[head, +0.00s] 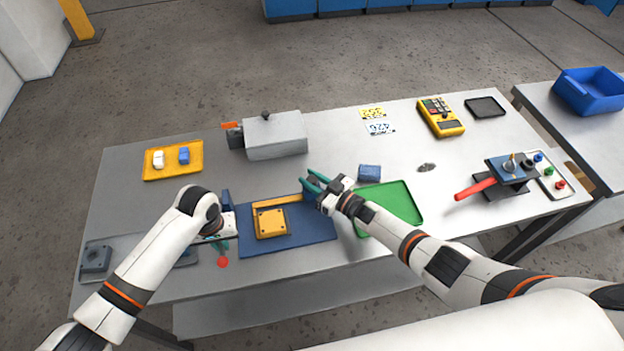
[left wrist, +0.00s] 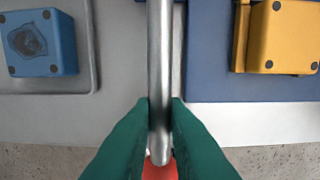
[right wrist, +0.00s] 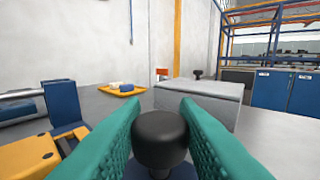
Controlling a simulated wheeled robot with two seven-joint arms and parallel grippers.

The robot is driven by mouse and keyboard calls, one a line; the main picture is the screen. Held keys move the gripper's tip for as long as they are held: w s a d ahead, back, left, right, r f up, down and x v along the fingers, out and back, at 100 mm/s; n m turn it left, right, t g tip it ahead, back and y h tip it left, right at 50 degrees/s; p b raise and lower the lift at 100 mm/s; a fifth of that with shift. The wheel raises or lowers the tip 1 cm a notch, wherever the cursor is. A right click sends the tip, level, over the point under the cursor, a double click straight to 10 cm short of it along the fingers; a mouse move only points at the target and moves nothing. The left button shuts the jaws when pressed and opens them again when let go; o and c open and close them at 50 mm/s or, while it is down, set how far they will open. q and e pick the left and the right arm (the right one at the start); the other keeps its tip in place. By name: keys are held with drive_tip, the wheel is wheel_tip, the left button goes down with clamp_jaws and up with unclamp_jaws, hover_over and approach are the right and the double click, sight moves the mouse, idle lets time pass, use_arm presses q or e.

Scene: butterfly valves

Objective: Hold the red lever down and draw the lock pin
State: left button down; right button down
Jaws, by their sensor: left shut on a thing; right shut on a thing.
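The lever is a silver rod (left wrist: 160,60) with a red knob (head: 223,262) at its end, at the front left of the fixture. The red end also shows at the bottom of the left wrist view (left wrist: 160,170). My left gripper (head: 217,241) is shut on the rod just behind the red knob. My right gripper (head: 314,183) is shut on a round black knob (right wrist: 160,135), which looks like the lock pin's head. The knob stands at the back right of the blue plate (head: 305,236) with the yellow block (head: 270,222). The pin's shaft is hidden below the knob.
A grey box (head: 275,136) stands behind the fixture. A green tray (head: 405,208) and a small blue block (head: 369,172) lie to its right. A separate valve with a red handle (head: 474,189) is far right. A yellow tray (head: 173,172) is back left.

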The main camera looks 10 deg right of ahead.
sight(312, 179)
use_arm(q)
drive_tip(key=shift+f, duration=0.1)
use_arm(e)
drive_tip(key=shift+r, duration=1.45)
drive_tip(key=shift+w, duration=0.1)
drive_tip(key=c, duration=1.1)
unclamp_jaws()
drive_tip(key=shift+r, duration=0.1)
drive_tip(key=shift+s+d, duration=0.15)
drive_tip(key=shift+s, duration=0.1)
drive_tip(key=v, duration=1.1)
drive_tip(key=shift+s, duration=0.25)
